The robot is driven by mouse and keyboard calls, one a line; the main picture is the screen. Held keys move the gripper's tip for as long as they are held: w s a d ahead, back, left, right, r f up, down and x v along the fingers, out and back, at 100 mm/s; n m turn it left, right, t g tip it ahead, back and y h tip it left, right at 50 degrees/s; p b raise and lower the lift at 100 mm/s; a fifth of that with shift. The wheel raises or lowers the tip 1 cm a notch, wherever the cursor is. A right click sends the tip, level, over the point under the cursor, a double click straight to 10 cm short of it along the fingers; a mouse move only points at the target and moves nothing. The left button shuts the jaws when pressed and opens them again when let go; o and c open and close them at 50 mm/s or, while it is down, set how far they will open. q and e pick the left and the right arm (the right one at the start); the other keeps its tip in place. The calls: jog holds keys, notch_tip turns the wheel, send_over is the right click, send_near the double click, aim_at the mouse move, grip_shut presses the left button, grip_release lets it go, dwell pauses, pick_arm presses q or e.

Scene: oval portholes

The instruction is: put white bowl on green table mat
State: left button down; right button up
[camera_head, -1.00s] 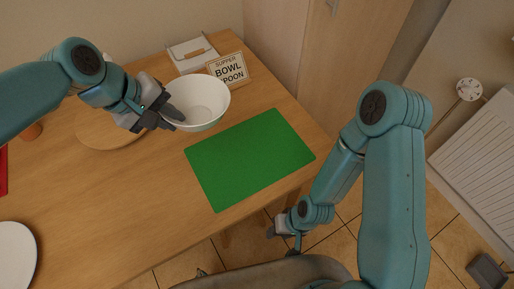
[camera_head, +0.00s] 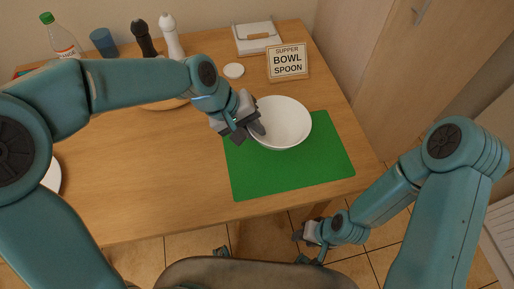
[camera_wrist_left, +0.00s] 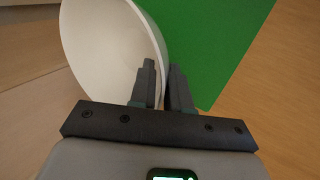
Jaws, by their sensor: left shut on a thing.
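The white bowl (camera_head: 285,124) is upright at the upper part of the green table mat (camera_head: 295,175), overlapping its back edge in the head view. I cannot tell whether it touches the mat. My left gripper (camera_head: 258,130) is shut on the bowl's left rim. In the left wrist view the fingers (camera_wrist_left: 163,85) pinch the wall of the bowl (camera_wrist_left: 110,45), with the green mat (camera_wrist_left: 215,40) beyond. My right gripper (camera_head: 305,246) hangs low past the table's front edge, away from the bowl; its finger opening is too small to judge.
A sign reading "SUPPER BOWL SPOON" (camera_head: 288,62) stands behind the bowl, near a small white round item (camera_head: 233,71). Pepper and salt mills (camera_head: 172,38), a blue cup (camera_head: 103,42) and a bottle (camera_head: 62,40) stand at the back left.

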pick_arm(q)
notch_tip(320, 180, down, 8)
jog(key=shift+w+f+b, duration=0.1)
jog(key=shift+f+b, duration=0.05)
jog(key=shift+b, duration=0.5)
jog(key=shift+d, duration=0.1)
jog(key=shift+f, duration=0.1)
jog(key=c, duration=1.1)
grip_release()
